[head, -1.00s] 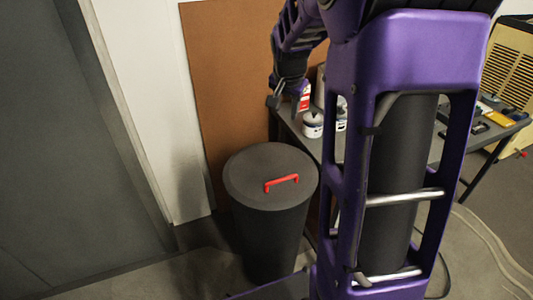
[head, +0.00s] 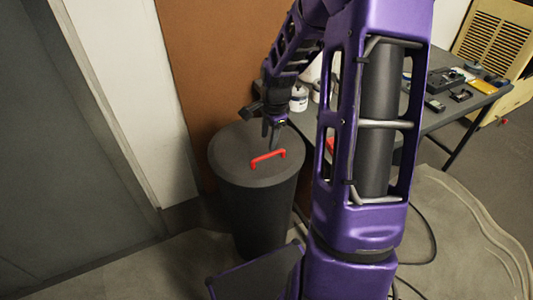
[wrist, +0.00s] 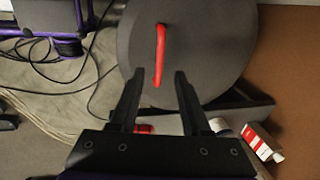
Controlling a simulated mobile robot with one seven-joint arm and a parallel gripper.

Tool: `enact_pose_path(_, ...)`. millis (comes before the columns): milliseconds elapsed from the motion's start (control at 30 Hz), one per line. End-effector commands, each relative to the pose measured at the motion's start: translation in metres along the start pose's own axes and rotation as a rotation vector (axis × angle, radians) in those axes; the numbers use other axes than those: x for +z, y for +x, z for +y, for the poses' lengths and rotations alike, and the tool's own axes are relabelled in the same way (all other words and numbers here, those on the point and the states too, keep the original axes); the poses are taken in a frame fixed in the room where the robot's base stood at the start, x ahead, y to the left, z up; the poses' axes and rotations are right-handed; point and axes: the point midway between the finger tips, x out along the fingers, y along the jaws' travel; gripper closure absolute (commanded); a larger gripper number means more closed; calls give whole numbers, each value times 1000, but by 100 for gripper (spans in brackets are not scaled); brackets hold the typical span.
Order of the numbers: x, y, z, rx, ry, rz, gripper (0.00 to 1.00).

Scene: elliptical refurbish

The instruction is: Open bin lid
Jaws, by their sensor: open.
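A dark grey round bin (head: 258,215) stands on the floor with its flat lid (head: 235,165) on top, closed. A red handle (head: 267,160) sits on the lid. My gripper (head: 271,138) is above the lid, close to the handle's far side, pointing down. In the wrist view the red handle (wrist: 160,55) runs upright in the picture, its lower end just beyond and between the two fingertips of my gripper (wrist: 162,75). The fingers are apart with nothing held. I cannot tell the exact height of the fingertips over the lid.
A table (head: 440,122) with small tools, cans and boxes stands behind and right of the bin. A red-and-white box (wrist: 262,142) shows in the wrist view. A brown board (head: 205,60) and a white wall (head: 125,80) are behind and left. Cables (wrist: 75,75) lie on the floor.

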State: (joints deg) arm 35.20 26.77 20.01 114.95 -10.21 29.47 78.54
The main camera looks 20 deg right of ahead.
Motion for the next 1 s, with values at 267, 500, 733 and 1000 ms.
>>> enact_pose_path(267,0,57,0,1,-1,-1,53)
enact_pose_path(500,0,76,0,-1,-2,1,53)
enact_pose_path(733,0,77,0,-1,-1,1,53)
enact_pose_path(1000,0,77,0,-1,-1,1,89)
